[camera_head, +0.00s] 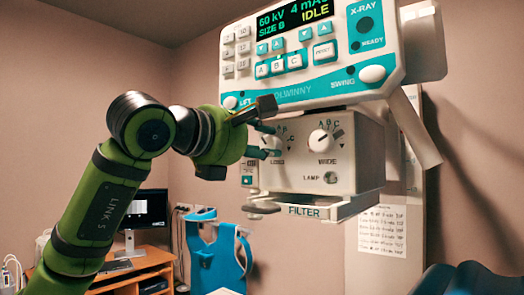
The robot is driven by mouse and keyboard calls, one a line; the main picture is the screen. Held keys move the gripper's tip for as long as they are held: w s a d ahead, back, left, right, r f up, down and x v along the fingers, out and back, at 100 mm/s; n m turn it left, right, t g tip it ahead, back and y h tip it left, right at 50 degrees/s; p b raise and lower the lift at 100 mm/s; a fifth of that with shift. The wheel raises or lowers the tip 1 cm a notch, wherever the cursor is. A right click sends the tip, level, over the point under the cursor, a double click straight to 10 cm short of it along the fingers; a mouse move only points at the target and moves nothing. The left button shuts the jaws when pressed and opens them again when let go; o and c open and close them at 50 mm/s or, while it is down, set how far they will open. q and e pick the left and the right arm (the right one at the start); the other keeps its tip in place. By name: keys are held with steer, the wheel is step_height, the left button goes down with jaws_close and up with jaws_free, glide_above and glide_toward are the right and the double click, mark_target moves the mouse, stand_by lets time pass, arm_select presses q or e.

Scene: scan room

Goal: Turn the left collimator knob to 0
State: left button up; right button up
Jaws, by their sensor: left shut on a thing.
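The white collimator box (350,165) hangs under the X-ray control panel. The left collimator knob (273,142) is on the left of its front face, partly hidden by my gripper. My left gripper (267,141) comes in from the left on a green arm and is shut on this knob, with its teal fingertips above and below it. The scale around the left knob is partly covered, so I cannot read its setting. The right collimator knob (319,141) is a pale dial with letters above it, free of the gripper. My right gripper is not in view.
The control panel (300,93) with a lit display reading IDLE overhangs the knobs closely. A lamp switch (330,177) and filter rail (305,209) are below them. A blue apron (213,258) and a desk with a monitor (146,208) stand behind.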

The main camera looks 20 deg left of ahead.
arm_select(q)
steer(key=n+b, duration=0.2)
steer(key=n, duration=0.3)
steer(key=shift+f, duration=0.2)
steer(key=shift+d+f+n+h+b, duration=0.1)
steer(key=shift+n+h+b, duration=0.2)
steer(key=shift+n+b, duration=1.4)
steer(key=shift+n+p, duration=0.65)
steer(key=shift+n, duration=0.15)
steer(key=o, duration=1.2)
steer(key=shift+c, duration=0.2)
steer(key=shift+s, duration=0.1)
steer(key=shift+s+a+r, duration=0.2)
steer(key=shift+s+a, duration=0.05)
steer(key=shift+s, duration=0.1)
steer(key=v, duration=1.1)
steer(key=shift+f, duration=0.2)
